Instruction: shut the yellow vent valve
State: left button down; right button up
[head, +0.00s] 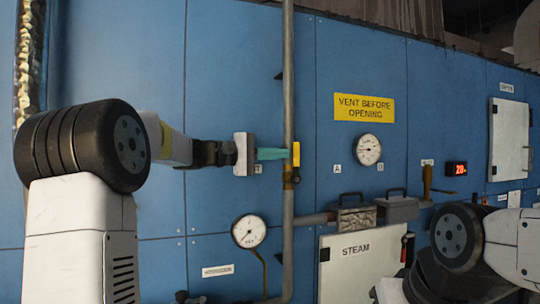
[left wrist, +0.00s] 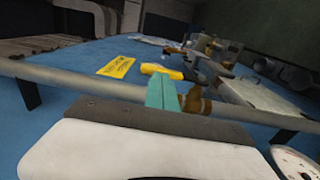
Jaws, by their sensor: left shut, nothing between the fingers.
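The yellow vent valve (head: 296,155) has a yellow lever and a brass body on the grey vertical pipe. In the head view its lever lies upright, along the pipe. In the left wrist view its yellow lever (left wrist: 162,71) shows just beyond my teal fingertips, with the brass body beside them. My left gripper (head: 290,154) is shut and empty, its fingertips at the lever's left side. I cannot tell whether they touch it. My right arm shows at the lower right, but its gripper is not in view.
The pipe (head: 288,80) runs up the blue panel (head: 235,60). A yellow sign (head: 364,108) reads "VENT BEFORE OPENING". Gauges (head: 369,149) and (head: 248,231), a STEAM door (head: 355,265), grey boxes with handles (head: 357,215) and a red display (head: 456,168) are nearby.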

aim_at(299, 149)
pick_arm(q)
jog(key=shift+w+d, duration=0.2)
jog(key=shift+d, duration=0.1)
jog(key=shift+d, duration=0.1)
jog(key=d+g+y, duration=0.1)
jog(key=y, duration=0.1)
jog(key=w+d+r+y, duration=0.1)
jog(key=shift+w+d+r+g+y, duration=0.1)
jog(key=shift+w+d+g+y, duration=0.05)
jog(key=shift+d+g+y, duration=0.25)
jog(key=shift+w+d, duration=0.15)
jog(key=shift+d, duration=0.05)
jog(key=shift+r+x, duration=0.25)
jog(key=shift+x, duration=2.35)
